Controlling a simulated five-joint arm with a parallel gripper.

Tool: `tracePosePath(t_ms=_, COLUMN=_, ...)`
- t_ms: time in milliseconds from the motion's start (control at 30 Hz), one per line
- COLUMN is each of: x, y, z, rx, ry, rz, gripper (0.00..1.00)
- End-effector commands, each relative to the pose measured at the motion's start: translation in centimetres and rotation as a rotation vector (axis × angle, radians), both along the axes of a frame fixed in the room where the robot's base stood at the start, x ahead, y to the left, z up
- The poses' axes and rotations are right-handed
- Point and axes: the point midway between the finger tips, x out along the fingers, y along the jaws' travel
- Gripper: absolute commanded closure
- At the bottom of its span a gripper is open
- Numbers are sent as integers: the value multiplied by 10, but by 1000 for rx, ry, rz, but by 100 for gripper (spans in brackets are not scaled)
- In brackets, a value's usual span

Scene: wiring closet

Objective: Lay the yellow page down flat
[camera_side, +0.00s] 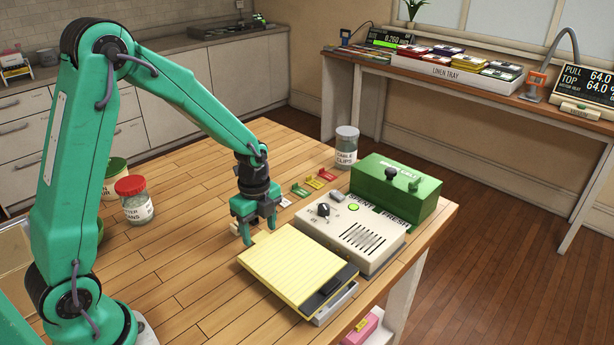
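The yellow page (290,262) is lined and lies on top of a low pale base near the front edge of the wooden table. A black clip-like part (330,286) sits at its front right end, over the base's pale edge (337,304). The page looks nearly flat; I cannot tell whether it touches the base everywhere. My gripper (258,232) points down at the page's far left edge, with its two green fingers apart. A small pale bit shows between the fingers; I cannot tell what it is or whether they touch the page.
A beige box with a knob and speaker slots (354,232) stands right of the page, with a green box (395,188) behind it. A red-lidded jar (134,200) stands left. The table's left middle is clear.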

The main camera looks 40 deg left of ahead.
Motion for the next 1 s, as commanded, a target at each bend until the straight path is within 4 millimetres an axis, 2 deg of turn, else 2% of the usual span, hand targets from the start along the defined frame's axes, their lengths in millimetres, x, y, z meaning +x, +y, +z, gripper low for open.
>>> tracePosePath(t_ms=433, x=1, y=0, z=7, rx=0, ry=-2, rz=0, gripper=41)
tracePosePath(t_ms=1000, x=1, y=0, z=53, rx=0, ry=-3, rz=0, gripper=41)
